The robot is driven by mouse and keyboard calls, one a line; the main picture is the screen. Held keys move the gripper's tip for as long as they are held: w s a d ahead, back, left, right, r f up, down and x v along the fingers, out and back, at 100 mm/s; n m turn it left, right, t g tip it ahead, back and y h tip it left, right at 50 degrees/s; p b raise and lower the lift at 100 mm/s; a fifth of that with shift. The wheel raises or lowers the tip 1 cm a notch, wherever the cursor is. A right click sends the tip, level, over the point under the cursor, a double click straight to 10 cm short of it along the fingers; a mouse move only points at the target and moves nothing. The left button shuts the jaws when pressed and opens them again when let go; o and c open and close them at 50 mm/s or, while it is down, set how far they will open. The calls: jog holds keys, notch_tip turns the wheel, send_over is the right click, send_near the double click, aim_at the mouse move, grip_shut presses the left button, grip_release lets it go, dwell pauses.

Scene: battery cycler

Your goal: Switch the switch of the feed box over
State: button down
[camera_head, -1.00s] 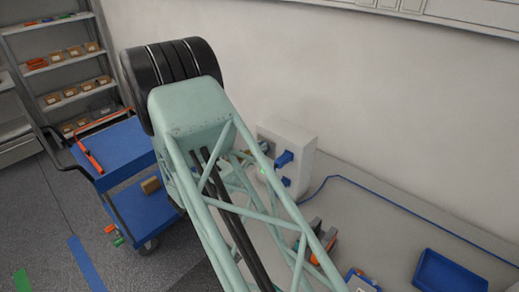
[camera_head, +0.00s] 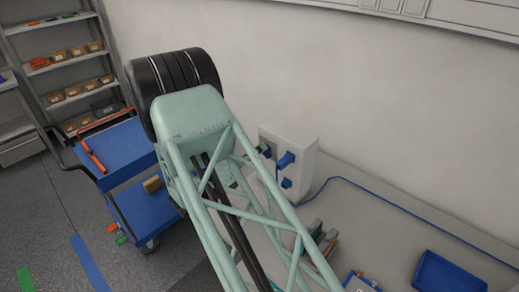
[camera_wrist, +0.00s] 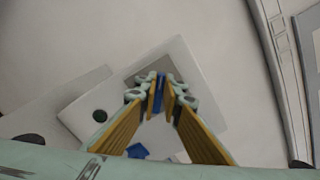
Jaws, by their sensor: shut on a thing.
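The feed box (camera_head: 304,158) is a pale box standing against the wall at the back of the bench. It has blue parts (camera_head: 286,160) on its front and a darker panel. In the wrist view the feed box (camera_wrist: 192,62) shows as a pale face with a grey panel and a dark round spot. My gripper (camera_wrist: 160,88) is shut on a narrow blue piece (camera_wrist: 159,92), which looks like the switch. Its yellow-padded fingers hide most of it, so its position is hard to tell.
Another blue part (camera_wrist: 138,151) shows below the fingers. A blue cable (camera_head: 375,199) runs along the bench by the wall. A blue tray (camera_head: 449,272) lies at the right. A blue cart (camera_head: 125,152) and shelves (camera_head: 62,62) stand at the left.

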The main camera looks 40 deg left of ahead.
jog(key=shift+a+f+n+p, duration=0.15)
jog(key=shift+n+p, duration=0.2)
jog(key=shift+n, duration=0.9)
jog(key=shift+f+n+p, duration=0.15)
jog(key=shift+n+p, duration=0.15)
jog(key=shift+n, duration=1)
jog(key=shift+a+f+n+p, duration=0.15)
jog(key=shift+n+p, duration=0.2)
jog(key=shift+n, duration=0.9)
jog(key=shift+d, duration=0.15)
jog(key=c, duration=2.8)
grip_release()
jog(key=shift+s, duration=0.2)
jog(key=shift+s+a, duration=0.2)
jog(key=shift+s, duration=2.7)
jog(key=shift+s+a, duration=0.15)
jog(key=shift+s, duration=2.75)
